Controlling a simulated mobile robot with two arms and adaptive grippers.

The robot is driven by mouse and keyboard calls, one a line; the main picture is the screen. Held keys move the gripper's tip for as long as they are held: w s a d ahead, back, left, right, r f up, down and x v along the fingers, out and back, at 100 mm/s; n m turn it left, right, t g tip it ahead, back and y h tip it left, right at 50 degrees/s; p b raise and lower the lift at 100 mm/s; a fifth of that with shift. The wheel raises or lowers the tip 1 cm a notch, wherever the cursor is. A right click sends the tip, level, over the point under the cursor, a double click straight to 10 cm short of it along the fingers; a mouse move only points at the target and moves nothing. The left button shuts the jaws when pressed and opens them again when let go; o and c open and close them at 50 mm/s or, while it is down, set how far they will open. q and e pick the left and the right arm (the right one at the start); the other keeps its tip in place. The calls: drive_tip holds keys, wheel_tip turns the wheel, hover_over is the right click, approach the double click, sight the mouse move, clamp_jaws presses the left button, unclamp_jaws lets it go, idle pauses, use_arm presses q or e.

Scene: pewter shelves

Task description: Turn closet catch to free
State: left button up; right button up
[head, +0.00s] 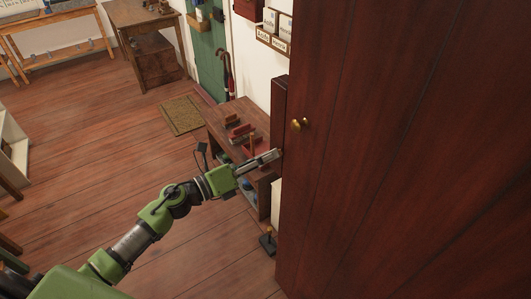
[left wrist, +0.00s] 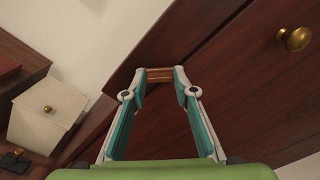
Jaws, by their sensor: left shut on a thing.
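The closet (head: 390,150) is a tall dark red-brown wooden body filling the right of the head view, with a brass knob (head: 296,125) on its front. The knob also shows at the upper right of the left wrist view (left wrist: 295,39). My left gripper (head: 277,154) reaches the closet's left edge, below the knob. In the left wrist view its fingers (left wrist: 159,76) are shut on a small brown wooden piece (left wrist: 159,73), which looks like the closet catch, at the closet's edge. The fingers cover its ends, so its turn is hard to tell. My right gripper is not in view.
A low wooden bench (head: 226,125) with racks on top stands left of the closet. A doormat (head: 185,114) lies by the green door (head: 207,58). The middle floor is clear.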

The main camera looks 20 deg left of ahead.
use_arm(q)
drive_tip(key=shift+f+n+p, duration=0.1)
drive_tip(key=shift+n+p, duration=1.75)
drive_tip(key=shift+n, duration=2.45)
drive_tip(key=o, duration=1.1)
drive_tip(key=shift+a, duration=0.1)
drive_tip(key=v, duration=1.2)
